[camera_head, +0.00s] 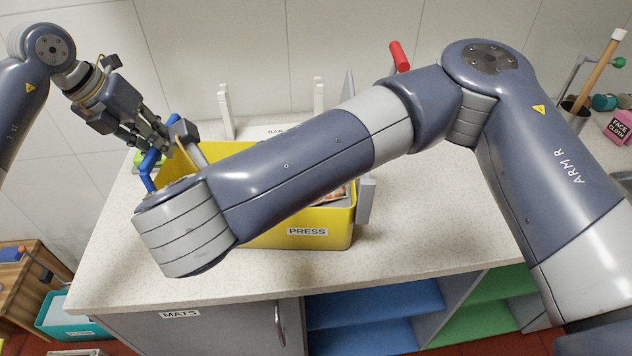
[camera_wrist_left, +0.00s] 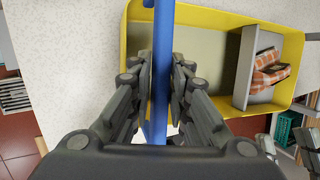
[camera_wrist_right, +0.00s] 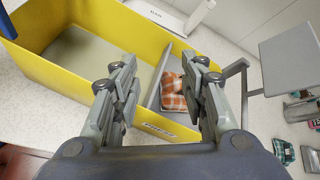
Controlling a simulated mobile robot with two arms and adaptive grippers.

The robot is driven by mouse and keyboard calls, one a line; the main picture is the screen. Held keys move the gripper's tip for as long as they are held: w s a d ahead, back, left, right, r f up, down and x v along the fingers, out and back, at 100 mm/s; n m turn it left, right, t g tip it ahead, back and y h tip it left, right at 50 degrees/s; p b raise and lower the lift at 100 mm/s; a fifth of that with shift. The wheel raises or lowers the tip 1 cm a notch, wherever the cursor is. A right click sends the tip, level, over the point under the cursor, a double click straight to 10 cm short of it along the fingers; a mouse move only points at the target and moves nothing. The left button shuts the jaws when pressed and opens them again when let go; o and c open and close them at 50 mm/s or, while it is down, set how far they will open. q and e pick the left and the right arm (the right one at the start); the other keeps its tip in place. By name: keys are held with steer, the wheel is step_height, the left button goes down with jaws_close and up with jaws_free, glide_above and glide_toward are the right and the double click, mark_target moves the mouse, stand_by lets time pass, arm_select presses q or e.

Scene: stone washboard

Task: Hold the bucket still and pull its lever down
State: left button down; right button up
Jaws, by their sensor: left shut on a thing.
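The bucket is a yellow rectangular tub (camera_head: 300,238) labelled PRESS on the worktop. It also shows in the left wrist view (camera_wrist_left: 222,20) and the right wrist view (camera_wrist_right: 98,35). A blue handle (camera_head: 147,172) rises at its left end. My left gripper (camera_wrist_left: 162,92) is shut on this handle, with a finger on each side. The red grip of the lever (camera_head: 400,57) stands up behind my right arm; the lever's lower part is hidden. My right gripper (camera_wrist_right: 160,85) is open and empty over the bucket; my right forearm hides it in the head view.
A grey plate (camera_wrist_right: 172,62) divides the bucket, with an orange checked cloth (camera_wrist_right: 172,98) beyond it. A grey panel (camera_wrist_right: 292,58) stands outside the bucket's right end. White posts (camera_head: 319,95) stand behind.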

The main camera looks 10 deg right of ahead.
arm_select(q)
steer(key=shift+a+f, duration=0.1)
steer(key=shift+f, duration=0.1)
steer(key=c, duration=1.7)
jaws_free()
steer(key=shift+o, duration=1.4)
steer(key=shift+w+a, duration=0.1)
steer(key=shift+w, duration=0.05)
steer(key=shift+r, duration=0.15)
steer(key=v, duration=1.1)
steer(key=shift+a+r, duration=0.2)
steer(key=shift+r, duration=0.05)
steer(key=shift+s, duration=0.2)
